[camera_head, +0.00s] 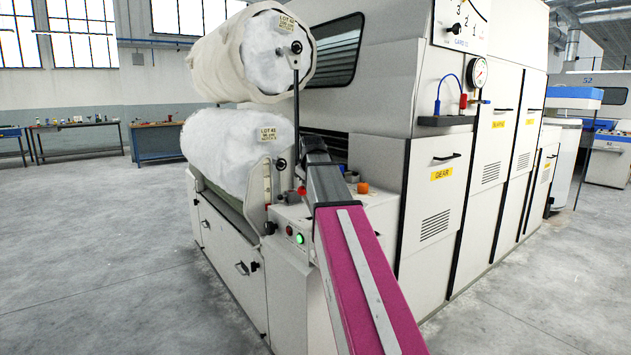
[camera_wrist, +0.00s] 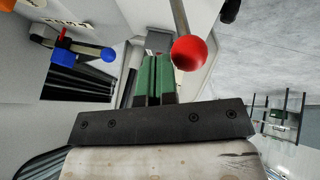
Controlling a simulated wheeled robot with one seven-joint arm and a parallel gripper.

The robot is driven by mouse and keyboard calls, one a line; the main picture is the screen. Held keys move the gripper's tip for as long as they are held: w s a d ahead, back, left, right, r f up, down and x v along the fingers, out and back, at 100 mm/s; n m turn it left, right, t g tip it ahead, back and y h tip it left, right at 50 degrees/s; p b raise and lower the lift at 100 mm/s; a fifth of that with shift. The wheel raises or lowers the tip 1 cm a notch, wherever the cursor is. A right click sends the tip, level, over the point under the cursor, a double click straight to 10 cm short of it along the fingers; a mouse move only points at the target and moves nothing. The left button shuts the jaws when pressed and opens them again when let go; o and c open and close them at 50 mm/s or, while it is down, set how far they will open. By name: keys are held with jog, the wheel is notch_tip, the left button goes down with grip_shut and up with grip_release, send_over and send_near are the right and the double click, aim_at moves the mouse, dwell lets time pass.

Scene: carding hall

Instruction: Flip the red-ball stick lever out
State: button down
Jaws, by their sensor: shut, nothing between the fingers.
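The red ball (camera_wrist: 189,53) of the stick lever shows in the wrist view, at the end of a metal stick (camera_wrist: 180,16) that runs up out of the picture. My gripper (camera_wrist: 155,66) has its green fingers shut with nothing between them. The ball lies just right of the fingertips in the picture; I cannot tell whether they touch. In the head view my arm reaches to the machine's near corner and hides much of that area. A small red shape (camera_head: 301,190) shows left of the arm there; I cannot tell whether it is the same ball.
A blue ball lever (camera_wrist: 108,54) stands to the left in the wrist view. In the head view, wadding rolls (camera_head: 222,150) sit left of my arm, and an orange knob (camera_head: 363,187) is close on its right. The machine cabinet (camera_head: 430,190) stands right. Floor at left is clear.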

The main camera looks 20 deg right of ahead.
jog(key=shift+s+a+f, duration=0.2)
jog(key=shift+a, duration=0.3)
jog(key=shift+s+a, duration=0.1)
jog(key=s+d+r, duration=0.2)
jog(key=s+r, duration=0.3)
jog(key=r, duration=0.5)
jog(key=shift+d+r, duration=0.15)
jog(key=shift+r, duration=0.25)
